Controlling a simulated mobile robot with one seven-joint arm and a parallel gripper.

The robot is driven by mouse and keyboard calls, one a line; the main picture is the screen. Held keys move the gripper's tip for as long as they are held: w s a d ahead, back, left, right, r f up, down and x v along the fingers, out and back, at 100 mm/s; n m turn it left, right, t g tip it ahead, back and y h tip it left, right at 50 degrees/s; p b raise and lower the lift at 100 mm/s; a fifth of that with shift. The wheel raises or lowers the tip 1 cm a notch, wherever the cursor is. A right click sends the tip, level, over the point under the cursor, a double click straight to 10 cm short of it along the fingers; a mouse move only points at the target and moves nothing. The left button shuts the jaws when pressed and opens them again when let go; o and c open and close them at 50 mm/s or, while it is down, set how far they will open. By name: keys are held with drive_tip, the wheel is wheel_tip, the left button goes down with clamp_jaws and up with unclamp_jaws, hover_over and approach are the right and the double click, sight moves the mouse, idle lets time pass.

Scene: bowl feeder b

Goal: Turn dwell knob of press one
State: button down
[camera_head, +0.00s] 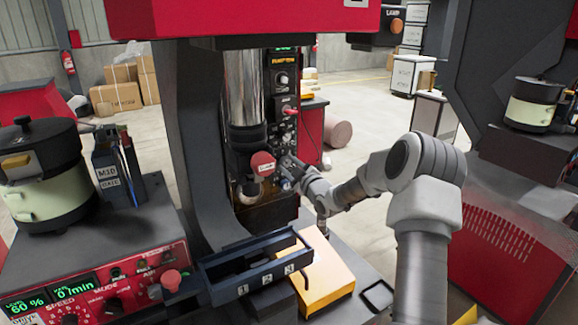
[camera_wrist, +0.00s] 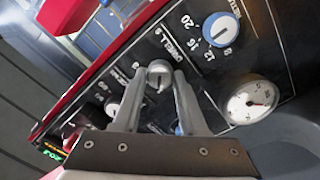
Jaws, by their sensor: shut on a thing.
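A small round light-grey knob (camera_wrist: 159,73) with a dark pointer line sits on the black control panel (camera_wrist: 260,60) in the wrist view, close to lettering that reads like "DWELL S". My gripper (camera_wrist: 159,80) has its two grey fingers on either side of this knob and is shut on it. In the head view my gripper (camera_head: 288,170) reaches the lower part of the press panel (camera_head: 283,75). The knob itself is hidden there behind my gripper.
A blue-and-white dial knob (camera_wrist: 220,29) and a round gauge (camera_wrist: 252,99) sit close by on the panel. A red mushroom button (camera_head: 263,163) is left of my gripper. A blue numbered tray (camera_head: 255,272) and a yellow block (camera_head: 322,275) lie below.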

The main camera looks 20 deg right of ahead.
drive_tip(key=shift+f+m, duration=0.1)
drive_tip(key=shift+m, duration=0.3)
drive_tip(key=m+b, duration=0.2)
drive_tip(key=m, duration=0.1)
drive_tip(key=shift+d+m, duration=0.1)
drive_tip(key=shift+m, duration=0.2)
drive_tip(key=m, duration=0.4)
drive_tip(key=m+p, duration=0.1)
drive_tip(key=m, duration=0.3)
drive_tip(key=shift+m, duration=0.4)
drive_tip(key=shift+m+g+y+p, duration=0.35)
drive_tip(key=shift+m+p, duration=0.7)
drive_tip(key=shift+m, duration=1.15)
drive_tip(key=shift+c, duration=2.2)
unclamp_jaws()
